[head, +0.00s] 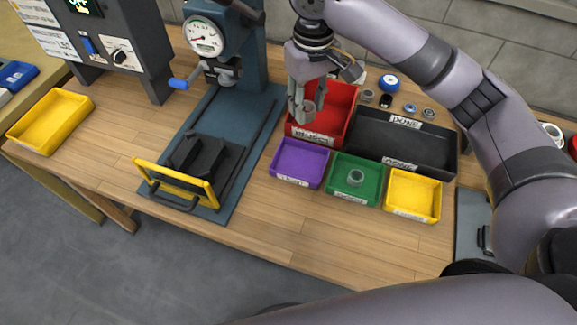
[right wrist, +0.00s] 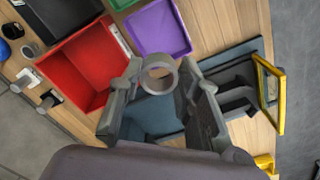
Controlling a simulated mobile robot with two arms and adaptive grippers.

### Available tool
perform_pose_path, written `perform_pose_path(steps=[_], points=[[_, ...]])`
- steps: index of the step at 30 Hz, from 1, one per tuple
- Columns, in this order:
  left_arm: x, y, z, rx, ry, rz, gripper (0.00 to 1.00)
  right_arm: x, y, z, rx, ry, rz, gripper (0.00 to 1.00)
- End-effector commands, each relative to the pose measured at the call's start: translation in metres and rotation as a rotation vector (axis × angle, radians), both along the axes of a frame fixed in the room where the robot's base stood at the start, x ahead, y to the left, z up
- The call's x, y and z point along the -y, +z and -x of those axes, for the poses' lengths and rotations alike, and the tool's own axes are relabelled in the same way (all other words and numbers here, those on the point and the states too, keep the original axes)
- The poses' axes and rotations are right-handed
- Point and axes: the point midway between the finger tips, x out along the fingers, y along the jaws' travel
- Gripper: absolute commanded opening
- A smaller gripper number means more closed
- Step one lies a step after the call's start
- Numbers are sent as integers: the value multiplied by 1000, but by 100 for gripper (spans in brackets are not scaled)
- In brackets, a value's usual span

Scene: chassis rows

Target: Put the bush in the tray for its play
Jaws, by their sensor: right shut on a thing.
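My right gripper (head: 303,108) is shut on a grey ring-shaped bush (head: 309,106). In the right wrist view the bush (right wrist: 158,88) sits between the two fingertips, its hole facing the camera. In the head view it hangs in front of the red tray (head: 340,98), behind the purple tray (head: 276,165). A green tray (head: 340,192) holds another grey ring (head: 355,177). A yellow tray (head: 413,190) stands right of it and looks empty, like the purple one. The small front labels are too blurred to read. My left gripper is not in view.
A dial press (head: 206,38) on a blue base (head: 222,205) with a yellow-framed guard (head: 172,185) stands left of the trays. A black tray (head: 450,165) labelled DONE lies behind. Small round parts (head: 388,83) lie at the back. Another yellow tray (head: 52,118) is far left.

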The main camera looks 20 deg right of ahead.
Motion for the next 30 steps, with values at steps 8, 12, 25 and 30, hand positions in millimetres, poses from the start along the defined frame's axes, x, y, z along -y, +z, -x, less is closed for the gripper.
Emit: perform_pose_path(steps=[8, 12, 25, 30], points=[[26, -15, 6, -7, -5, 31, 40, -7, -30, -14, -17, 58, -2, 0], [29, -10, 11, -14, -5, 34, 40, -5, -65, -14, -16, 55, 1, 0], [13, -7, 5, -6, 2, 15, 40, -5, -141, -14, -10, 55, 0, 0], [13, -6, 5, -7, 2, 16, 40, -5, -164, -13, -14, 55, 1, 0]])
